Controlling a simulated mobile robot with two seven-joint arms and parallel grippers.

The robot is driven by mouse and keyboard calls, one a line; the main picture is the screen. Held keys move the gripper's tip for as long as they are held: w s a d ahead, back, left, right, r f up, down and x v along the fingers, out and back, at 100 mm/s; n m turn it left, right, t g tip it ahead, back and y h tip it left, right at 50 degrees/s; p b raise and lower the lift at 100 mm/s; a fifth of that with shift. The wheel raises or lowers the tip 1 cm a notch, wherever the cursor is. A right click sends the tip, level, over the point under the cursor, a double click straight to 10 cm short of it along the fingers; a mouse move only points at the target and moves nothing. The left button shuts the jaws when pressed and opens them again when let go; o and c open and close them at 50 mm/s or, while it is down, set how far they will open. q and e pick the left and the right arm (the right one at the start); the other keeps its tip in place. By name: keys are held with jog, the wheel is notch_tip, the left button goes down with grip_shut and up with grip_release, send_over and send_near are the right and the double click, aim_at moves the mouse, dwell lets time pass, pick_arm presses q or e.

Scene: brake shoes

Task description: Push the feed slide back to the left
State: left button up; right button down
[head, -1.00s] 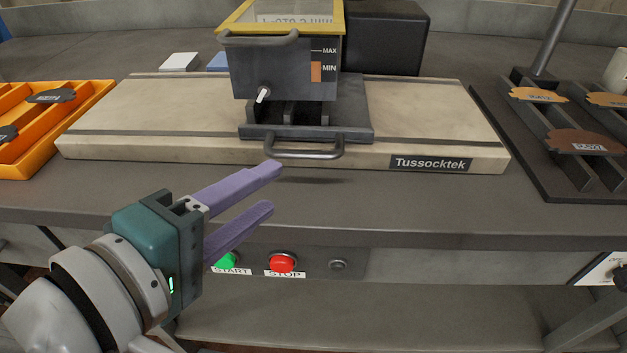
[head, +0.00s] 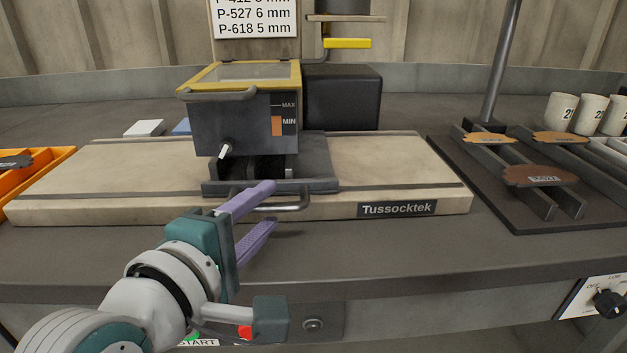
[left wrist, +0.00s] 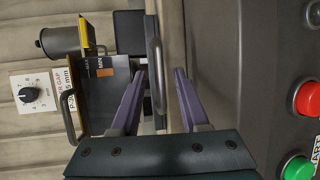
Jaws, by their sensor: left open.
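The feed slide (head: 320,165) is a dark grey carriage with a yellow-rimmed hopper (head: 270,105), near the middle of the beige base (head: 400,172). A grey bar handle (head: 295,206) sticks out at its front, and the handle also shows in the left wrist view (left wrist: 155,65). My left gripper (head: 273,206) is open, with purple fingers at the handle. In the left wrist view the handle lies between the two fingertips, with gaps on both sides. In the head view the upper finger hides part of the handle. My right gripper is not in view.
A dark rack with brake shoes (head: 545,175) stands at the right, and an orange tray (head: 45,165) at the left. A black box (head: 342,97) is behind the hopper. Green (left wrist: 298,169) and red (left wrist: 308,99) buttons are on the bench front. The base is bare on both sides of the slide.

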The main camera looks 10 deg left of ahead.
pick_arm(q)
grip_shut()
dwell(0.3)
dwell(1.1)
